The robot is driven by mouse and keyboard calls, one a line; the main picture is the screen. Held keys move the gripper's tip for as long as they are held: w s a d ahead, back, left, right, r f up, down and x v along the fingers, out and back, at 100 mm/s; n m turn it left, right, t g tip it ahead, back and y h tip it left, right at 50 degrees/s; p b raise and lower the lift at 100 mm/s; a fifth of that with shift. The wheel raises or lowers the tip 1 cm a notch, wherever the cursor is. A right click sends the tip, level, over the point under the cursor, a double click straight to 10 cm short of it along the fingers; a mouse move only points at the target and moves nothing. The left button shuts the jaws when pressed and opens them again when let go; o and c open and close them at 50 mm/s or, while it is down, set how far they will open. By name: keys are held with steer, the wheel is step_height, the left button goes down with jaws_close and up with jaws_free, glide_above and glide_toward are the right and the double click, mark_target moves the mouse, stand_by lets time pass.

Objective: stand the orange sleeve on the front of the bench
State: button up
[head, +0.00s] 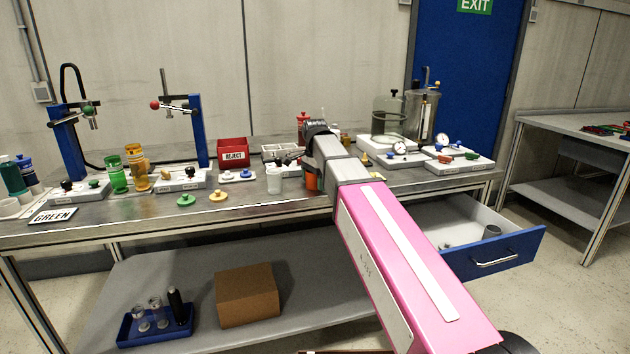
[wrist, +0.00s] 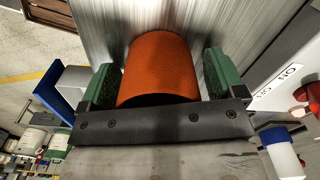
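The orange sleeve (wrist: 160,65) is between the two green-padded fingers of my gripper (wrist: 162,80) in the wrist view. In the head view only a small part of the sleeve (head: 312,182) shows, under my gripper near the middle of the bench (head: 240,202). Brushed metal of the bench top fills the wrist view beyond it. I cannot tell whether the sleeve touches the bench. My arm hides much of that area.
A white cup (head: 273,180) stands just left of the sleeve. Green (head: 186,199) and yellow (head: 218,195) knobbed discs lie further left. The front strip between them and the edge is clear. An open blue-fronted drawer (head: 490,258) juts out at the right.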

step_height(320, 180, up, 12)
steer(key=shift+r, duration=0.15)
stand_by(0.7)
stand_by(1.3)
